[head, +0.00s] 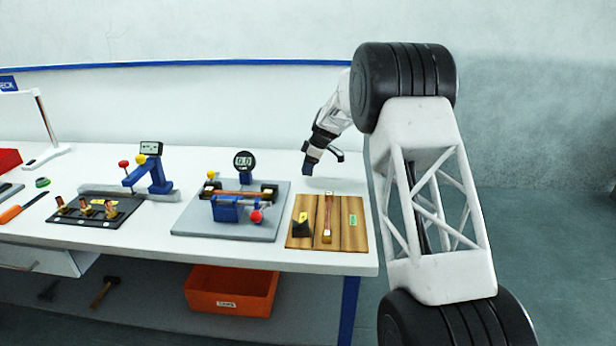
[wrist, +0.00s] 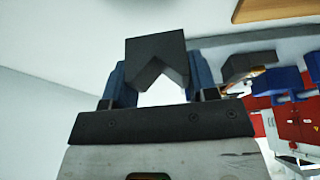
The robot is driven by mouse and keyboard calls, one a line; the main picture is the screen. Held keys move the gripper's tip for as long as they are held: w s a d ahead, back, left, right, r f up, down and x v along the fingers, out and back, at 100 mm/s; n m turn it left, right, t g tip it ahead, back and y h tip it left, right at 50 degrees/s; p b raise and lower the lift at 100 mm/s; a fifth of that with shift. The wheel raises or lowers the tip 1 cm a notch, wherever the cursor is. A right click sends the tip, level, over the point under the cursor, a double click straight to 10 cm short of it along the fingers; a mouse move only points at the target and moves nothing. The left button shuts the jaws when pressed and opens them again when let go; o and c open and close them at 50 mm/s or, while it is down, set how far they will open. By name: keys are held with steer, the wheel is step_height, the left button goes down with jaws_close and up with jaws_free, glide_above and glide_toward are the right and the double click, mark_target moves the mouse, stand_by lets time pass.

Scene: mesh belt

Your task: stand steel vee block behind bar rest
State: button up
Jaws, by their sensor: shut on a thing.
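My gripper (head: 309,169) is above the right part of the bench, behind the wooden board. In the wrist view its two blue fingers (wrist: 158,85) are shut on a dark grey vee block (wrist: 155,50), whose V notch faces back toward the palm. In the head view the held block is too small to tell from the fingers. A black block with a yellow label (head: 301,229) sits at the left of the wooden board (head: 345,238). I cannot tell for certain which piece is the bar rest.
Left of the board, a grey plate (head: 193,222) carries a blue fixture, a copper bar and a dial gauge (head: 244,161). Further left are another blue gauge stand (head: 157,172) and a black tray (head: 88,218) of copper fittings. The bench behind the board is clear.

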mark_target(308, 183)
steer(key=shift+f, duration=0.25)
steer(key=shift+f, duration=1.9)
steer(key=shift+f, duration=0.1)
steer(key=o, duration=1.3)
steer(key=shift+v, duration=6.05)
